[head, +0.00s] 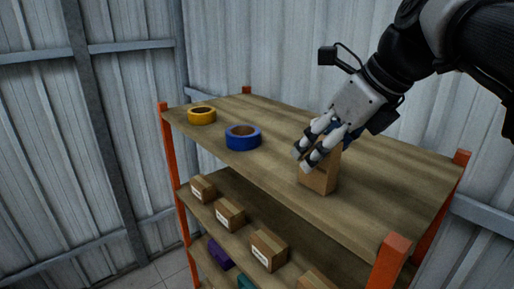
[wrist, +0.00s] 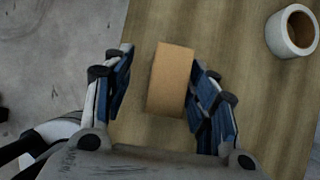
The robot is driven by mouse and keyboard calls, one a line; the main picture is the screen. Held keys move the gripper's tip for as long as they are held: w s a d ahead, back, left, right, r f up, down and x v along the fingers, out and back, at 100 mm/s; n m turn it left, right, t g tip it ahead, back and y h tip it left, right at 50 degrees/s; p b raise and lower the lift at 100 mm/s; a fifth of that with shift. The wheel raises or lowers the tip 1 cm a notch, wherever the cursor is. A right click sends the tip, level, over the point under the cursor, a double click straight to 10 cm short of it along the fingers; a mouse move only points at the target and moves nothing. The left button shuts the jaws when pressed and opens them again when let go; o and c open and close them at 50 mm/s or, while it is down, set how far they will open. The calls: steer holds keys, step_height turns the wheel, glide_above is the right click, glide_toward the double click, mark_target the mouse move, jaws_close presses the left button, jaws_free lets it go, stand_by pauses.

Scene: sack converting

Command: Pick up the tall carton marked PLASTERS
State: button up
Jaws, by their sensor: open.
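A plain brown carton (head: 319,180) stands upright on the top board of the shelf, towards its front edge; no PLASTERS marking is readable on it. My gripper (head: 307,158) is over its upper part from above, partly hiding it. In the wrist view the carton's top (wrist: 170,78) lies between the two blue-padded fingers of my open gripper (wrist: 161,64). There is a clear gap to the left finger. The right finger is very close to the carton; I cannot tell whether it touches.
A yellow tape roll (head: 202,116) and a blue tape roll (head: 243,137) lie left on the top board (head: 400,178). A white roll (wrist: 292,31) shows in the wrist view. Small labelled boxes (head: 230,214) stand on the shelf below. Orange posts (head: 391,262) rise at the corners.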

steer(key=x, duration=0.3)
steer(key=b+x, duration=0.1)
steer(key=x, duration=0.1)
steer(key=shift+w+d+f, duration=0.2)
steer(key=shift+d+f, duration=0.05)
steer(key=c, duration=1.2)
steer(key=shift+o, duration=0.2)
steer(key=shift+r, duration=0.1)
